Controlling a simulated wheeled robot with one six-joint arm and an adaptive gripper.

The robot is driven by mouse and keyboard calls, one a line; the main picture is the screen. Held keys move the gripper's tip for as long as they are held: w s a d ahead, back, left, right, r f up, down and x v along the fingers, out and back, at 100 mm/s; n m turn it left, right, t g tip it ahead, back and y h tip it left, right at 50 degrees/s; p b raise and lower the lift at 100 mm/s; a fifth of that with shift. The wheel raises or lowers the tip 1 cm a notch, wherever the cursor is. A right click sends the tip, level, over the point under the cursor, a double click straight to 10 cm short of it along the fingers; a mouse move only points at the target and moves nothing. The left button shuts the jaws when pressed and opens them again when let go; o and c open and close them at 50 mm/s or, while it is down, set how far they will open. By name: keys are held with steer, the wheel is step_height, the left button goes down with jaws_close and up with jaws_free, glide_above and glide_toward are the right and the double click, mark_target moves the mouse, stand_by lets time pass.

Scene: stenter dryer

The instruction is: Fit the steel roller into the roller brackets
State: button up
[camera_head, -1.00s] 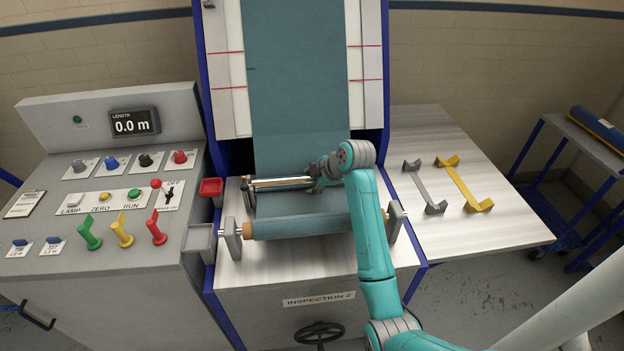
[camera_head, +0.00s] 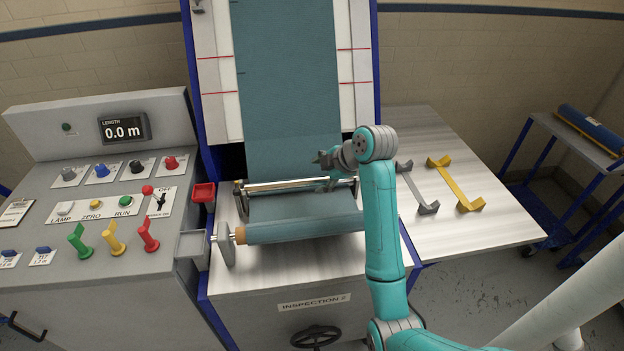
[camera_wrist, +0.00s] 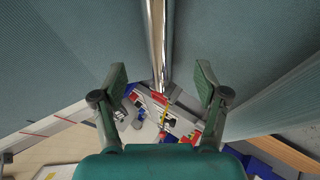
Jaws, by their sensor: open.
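The shiny steel roller (camera_head: 288,186) lies crosswise over the blue-green cloth in the head view, in front of the upright panel. Its left end is at the left roller bracket (camera_head: 240,204); its right end is near the right bracket (camera_head: 355,188), partly behind my arm. How deeply either end is seated I cannot tell. My gripper (camera_head: 322,168) is just above and behind the roller's right part, open and empty. In the wrist view the roller (camera_wrist: 157,40) runs beyond the spread fingers of my gripper (camera_wrist: 161,80), apart from both.
A cloth roll (camera_head: 300,227) lies in front of the steel roller. A grey holder (camera_head: 417,188) and a yellow holder (camera_head: 455,184) lie on the right side table (camera_head: 500,232).

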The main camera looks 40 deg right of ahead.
steer(key=shift+v, duration=1.15)
